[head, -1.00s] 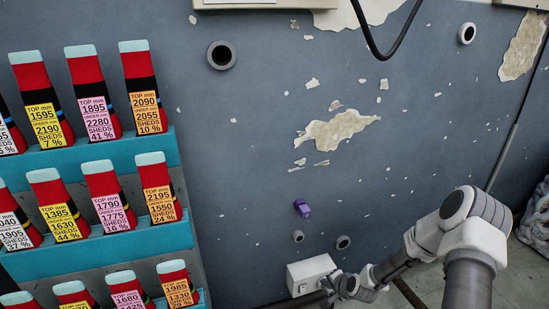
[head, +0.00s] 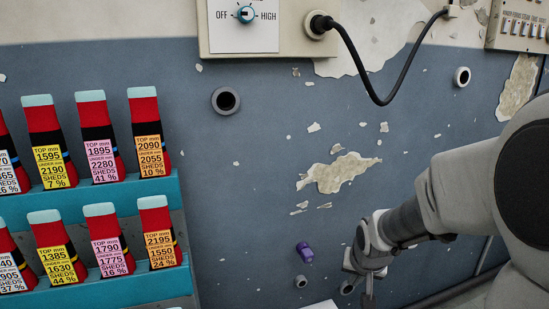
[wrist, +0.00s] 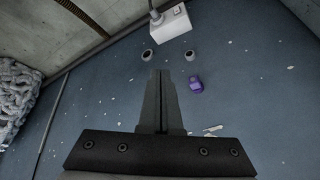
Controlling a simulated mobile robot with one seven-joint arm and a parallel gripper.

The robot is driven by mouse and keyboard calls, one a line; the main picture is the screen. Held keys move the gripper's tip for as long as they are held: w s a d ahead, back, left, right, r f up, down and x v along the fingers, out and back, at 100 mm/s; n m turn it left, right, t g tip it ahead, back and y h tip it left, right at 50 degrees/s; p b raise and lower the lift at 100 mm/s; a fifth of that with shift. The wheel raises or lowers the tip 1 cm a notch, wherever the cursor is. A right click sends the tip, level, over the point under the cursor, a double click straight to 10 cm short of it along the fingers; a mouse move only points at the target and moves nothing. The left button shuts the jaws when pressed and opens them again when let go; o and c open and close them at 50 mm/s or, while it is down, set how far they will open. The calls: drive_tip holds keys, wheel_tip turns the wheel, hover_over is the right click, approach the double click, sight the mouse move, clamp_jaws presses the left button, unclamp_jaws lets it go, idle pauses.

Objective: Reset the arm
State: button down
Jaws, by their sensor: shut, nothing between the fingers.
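My arm reaches in from the right in the head view. My gripper (head: 367,285) points down in front of the blue-grey wall, near the purple knob. It also shows in the wrist view (wrist: 160,75), with its two dark fingers together and nothing between them. The fingers appear apart from the wall fittings.
A purple knob (head: 304,252) is on the wall left of my gripper, above a small round socket (head: 300,282). Red labelled socks stand on teal shelves (head: 90,205) at left. A control box (head: 270,40) with a dial and black cable (head: 365,80) is above. A white box (wrist: 168,22) shows too.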

drive_tip(key=s+a+r+n, duration=0.2)
drive_tip(key=s+r, duration=0.5)
drive_tip(key=s, duration=0.4)
drive_tip(key=s+a+r+n, duration=0.1)
drive_tip(key=s+a+r, duration=0.1)
drive_tip(key=s+r, duration=0.7)
wheel_tip(320, 180, up, 20)
drive_tip(key=s+p, duration=0.1)
drive_tip(key=p, duration=2.1)
drive_tip(key=shift+s+f+y+p, duration=0.15)
drive_tip(key=shift+s+y+p, duration=0.15)
drive_tip(key=shift+s, duration=0.05)
drive_tip(key=shift+a+n, duration=0.2)
drive_tip(key=shift+n, duration=0.1)
